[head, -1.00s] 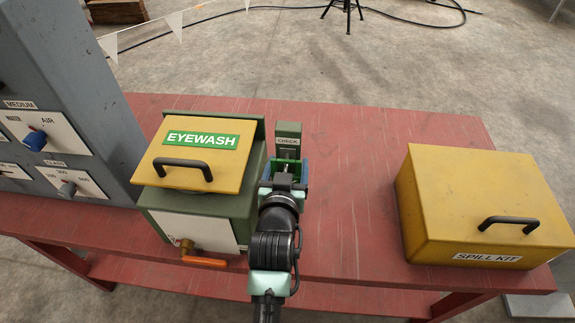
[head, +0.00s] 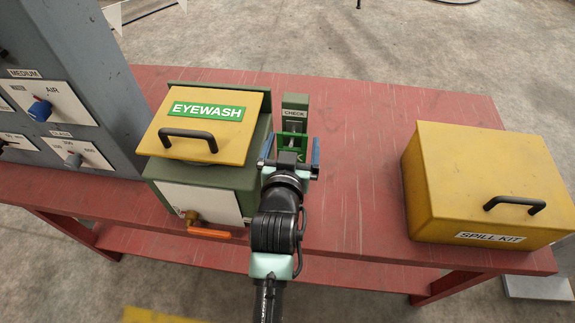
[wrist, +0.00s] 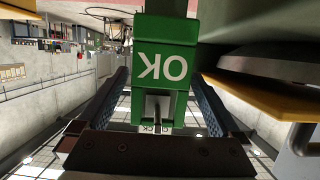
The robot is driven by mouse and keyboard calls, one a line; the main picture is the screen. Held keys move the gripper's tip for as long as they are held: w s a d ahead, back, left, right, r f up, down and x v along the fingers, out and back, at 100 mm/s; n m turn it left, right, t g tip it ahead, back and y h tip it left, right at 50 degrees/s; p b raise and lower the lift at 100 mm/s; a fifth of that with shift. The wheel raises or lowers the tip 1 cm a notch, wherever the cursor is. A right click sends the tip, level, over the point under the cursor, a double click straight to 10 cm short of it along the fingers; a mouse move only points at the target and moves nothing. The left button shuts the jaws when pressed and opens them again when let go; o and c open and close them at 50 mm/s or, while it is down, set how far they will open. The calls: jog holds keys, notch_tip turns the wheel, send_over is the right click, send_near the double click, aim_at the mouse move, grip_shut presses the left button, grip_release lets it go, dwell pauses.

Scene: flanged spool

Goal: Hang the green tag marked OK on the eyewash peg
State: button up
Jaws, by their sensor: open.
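The green tag (wrist: 165,62) marked OK shows upside down in the wrist view; it is also partly visible in the head view (head: 291,141). It appears to hang on the peg (head: 292,128) of the green post labelled CHECK (head: 294,104), beside the eyewash box (head: 205,135). A grey peg-like piece shows in the tag's opening in the wrist view, but full seating is hard to tell. My gripper (head: 291,152) is open, with its blue fingers on either side of the tag and visible gaps between.
A yellow spill kit box (head: 485,180) stands at the right of the red table (head: 360,150). A grey control panel (head: 60,80) stands at the left. An orange-handled tap (head: 208,233) is at the eyewash front. The table between post and spill kit is clear.

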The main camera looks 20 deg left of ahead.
jog(key=b+v, duration=0.2)
jog(key=v, duration=0.9)
jog(key=w+d+r+m+t, duration=0.1)
jog(key=w+d+r+t, duration=0.2)
jog(key=r, duration=0.9)
jog(key=w+d+r+m+t, duration=0.1)
jog(key=w+d+r+t, duration=0.15)
jog(key=r, duration=0.85)
jog(key=s+d+r+t+h, duration=0.2)
jog(key=s+d+r+t, duration=0.2)
jog(key=r, duration=0.8)
jog(key=s+d+r+m+t+h, duration=0.1)
jog(key=s+d+r+t, duration=0.3)
jog(key=r, duration=0.8)
jog(key=shift+s+h, duration=0.2)
jog(key=shift+h, duration=0.3)
